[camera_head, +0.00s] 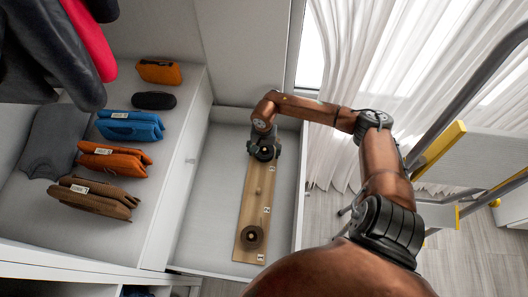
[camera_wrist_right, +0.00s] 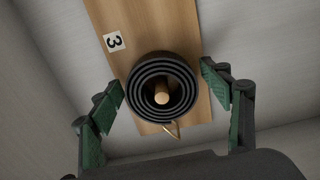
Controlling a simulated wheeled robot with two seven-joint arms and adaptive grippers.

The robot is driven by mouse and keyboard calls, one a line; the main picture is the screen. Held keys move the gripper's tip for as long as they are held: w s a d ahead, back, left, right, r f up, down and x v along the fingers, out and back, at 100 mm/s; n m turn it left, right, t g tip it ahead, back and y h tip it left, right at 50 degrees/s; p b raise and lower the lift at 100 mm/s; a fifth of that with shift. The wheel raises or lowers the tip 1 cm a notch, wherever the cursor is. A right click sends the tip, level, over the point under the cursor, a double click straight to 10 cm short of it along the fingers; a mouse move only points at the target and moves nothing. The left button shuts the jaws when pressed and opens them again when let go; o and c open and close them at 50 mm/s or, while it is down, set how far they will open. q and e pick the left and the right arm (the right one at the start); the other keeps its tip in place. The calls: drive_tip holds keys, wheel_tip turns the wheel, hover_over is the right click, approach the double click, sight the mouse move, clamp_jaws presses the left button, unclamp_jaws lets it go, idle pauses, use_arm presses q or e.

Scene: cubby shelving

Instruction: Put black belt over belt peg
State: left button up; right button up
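A wooden board (camera_head: 243,215) with upright pegs lies in a white open compartment. In the right wrist view, the black belt (camera_wrist_right: 139,84) is a flat spiral coil around a wooden peg (camera_wrist_right: 162,94) near the label 3. The peg's tip shows in the coil's centre, and a small brass-coloured buckle part (camera_wrist_right: 172,130) sticks out below. My right gripper (camera_head: 263,153) is over the board's far end. Its green-padded fingers (camera_wrist_right: 162,77) are open on either side of the coil, with gaps. In the head view the gripper hides most of this belt. My left gripper is not in view.
The board's middle peg (camera_head: 258,191) is bare. A dark brown coil (camera_head: 251,236) sits around the near peg. White compartment walls (camera_head: 290,190) stand close on both sides. Folded clothes (camera_head: 131,126) lie on the left shelf; dark garments (camera_head: 45,50) hang above it.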

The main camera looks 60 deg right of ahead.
idle(0.3)
drive_tip(key=shift+r, duration=6)
